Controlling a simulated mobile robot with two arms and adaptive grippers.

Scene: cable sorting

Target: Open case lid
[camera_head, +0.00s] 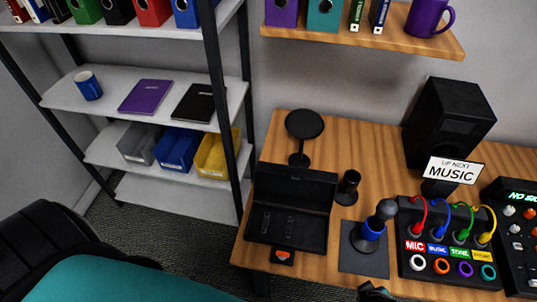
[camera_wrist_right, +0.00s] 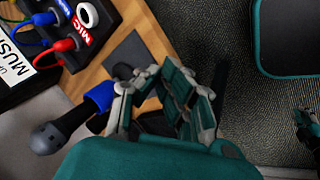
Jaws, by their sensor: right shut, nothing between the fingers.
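The black case (camera_head: 288,232) sits near the left front of the wooden desk. Its lid (camera_head: 296,184) stands raised at the back, and the dark inside with two slots shows. A tab with an orange-red mark (camera_head: 283,256) is at its front edge. My right gripper (camera_wrist_right: 165,105) is shut and empty. In the head view only a dark bit of it (camera_head: 375,293) seems to show at the bottom edge, apart from the case. Something dark lies behind the fingers in the wrist view; I cannot tell what. What looks like part of my left gripper (camera_wrist_right: 308,125) shows at the right edge there.
A microphone with a blue band (camera_head: 373,226) stands on a dark mat (camera_head: 364,261) right of the case. A panel with coloured cables (camera_head: 450,262) is further right. A round black stand (camera_head: 304,126) and a small black cylinder (camera_head: 348,187) are behind. Shelves stand left.

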